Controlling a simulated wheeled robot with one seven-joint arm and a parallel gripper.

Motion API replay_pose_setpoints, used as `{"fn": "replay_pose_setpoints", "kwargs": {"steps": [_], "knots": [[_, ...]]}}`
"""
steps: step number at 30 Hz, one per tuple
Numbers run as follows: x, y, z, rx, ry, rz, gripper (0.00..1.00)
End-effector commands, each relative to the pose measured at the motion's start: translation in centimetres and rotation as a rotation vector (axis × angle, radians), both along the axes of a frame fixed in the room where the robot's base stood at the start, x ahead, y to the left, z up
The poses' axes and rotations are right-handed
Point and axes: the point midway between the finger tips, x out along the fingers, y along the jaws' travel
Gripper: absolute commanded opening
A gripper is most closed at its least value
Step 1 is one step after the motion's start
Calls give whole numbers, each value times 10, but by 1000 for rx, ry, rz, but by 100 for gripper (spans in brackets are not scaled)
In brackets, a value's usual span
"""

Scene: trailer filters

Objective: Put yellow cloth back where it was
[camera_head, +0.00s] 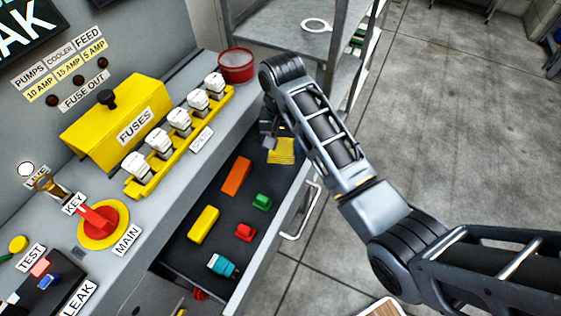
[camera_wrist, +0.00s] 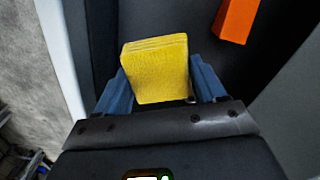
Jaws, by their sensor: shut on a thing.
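The yellow cloth (camera_wrist: 158,72) is a folded square pad between the two blue fingers of my gripper (camera_wrist: 160,90) in the wrist view. My gripper is shut on it. In the head view the cloth (camera_head: 281,151) shows at the far end of the open drawer (camera_head: 205,252), beside my gripper (camera_head: 270,138). The drawer has a dark floor, and the cloth is over it. I cannot tell whether the cloth touches the drawer floor. My arm hides part of the drawer's far end.
The drawer also holds an orange block (camera_head: 236,176), a yellow block (camera_head: 203,225), a green piece (camera_head: 262,202), a red piece (camera_head: 245,232) and a teal piece (camera_head: 222,266). A red round container (camera_head: 236,66) stands on the counter. A metal shelf (camera_head: 290,28) stands behind.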

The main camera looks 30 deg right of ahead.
Motion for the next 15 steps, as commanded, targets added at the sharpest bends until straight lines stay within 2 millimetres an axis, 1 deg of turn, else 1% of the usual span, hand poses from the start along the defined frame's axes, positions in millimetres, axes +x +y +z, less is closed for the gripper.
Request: {"fn": "replay_pose_setpoints", "kwargs": {"steps": [1, 3, 8, 15], "knots": [[-1, 0, -9, 0, 4, 0, 46], [-1, 0, -19, 0, 2, 0, 46], [0, 0, -33, 1, 1, 0, 46], [0, 0, -63, 0, 0, 1, 46]]}}
